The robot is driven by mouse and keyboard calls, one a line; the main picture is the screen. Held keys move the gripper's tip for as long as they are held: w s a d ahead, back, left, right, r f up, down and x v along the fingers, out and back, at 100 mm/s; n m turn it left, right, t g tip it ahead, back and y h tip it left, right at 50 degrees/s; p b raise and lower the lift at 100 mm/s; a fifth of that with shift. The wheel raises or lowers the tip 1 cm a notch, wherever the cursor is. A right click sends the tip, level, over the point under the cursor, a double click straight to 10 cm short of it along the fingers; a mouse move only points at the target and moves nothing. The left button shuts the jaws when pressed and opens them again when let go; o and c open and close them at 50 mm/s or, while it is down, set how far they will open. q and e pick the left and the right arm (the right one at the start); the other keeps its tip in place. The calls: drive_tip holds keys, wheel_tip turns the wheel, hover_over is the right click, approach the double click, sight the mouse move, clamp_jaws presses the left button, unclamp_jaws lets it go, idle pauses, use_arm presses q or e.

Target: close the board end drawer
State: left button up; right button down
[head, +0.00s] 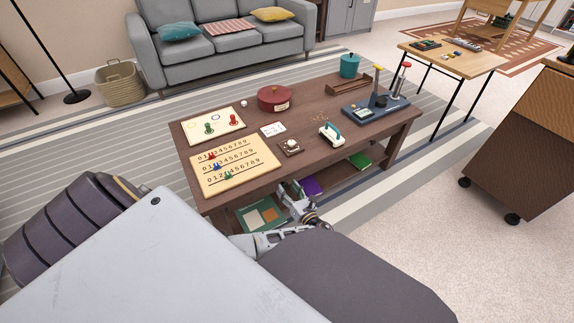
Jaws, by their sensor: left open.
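The dark wooden coffee table (300,161) stands in front of me, with the number board (262,182) lying on its near left end. The apron under that board end (236,203) shows as a narrow brown strip. I cannot make out a separate drawer front or how far any drawer stands out. My left gripper (292,190) is open at the table's near long side, just right of the board end, close below the top's edge. Whether it touches the table cannot be told. My right gripper is not in view.
On the tabletop are a red round box (275,98), a teal-handled stamp (331,134) and a blue stand (375,107). Purple (311,187) and green (359,160) things lie on the lower shelf. A sofa (222,48) stands behind. Carpet at right is free, before a wheeled cabinet (525,150).

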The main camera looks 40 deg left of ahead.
use_arm(q)
drive_tip(key=v, duration=1)
drive_tip(key=shift+s+d, duration=0.15)
drive_tip(key=shift+d, duration=0.15)
drive_tip(key=shift+d, duration=0.1)
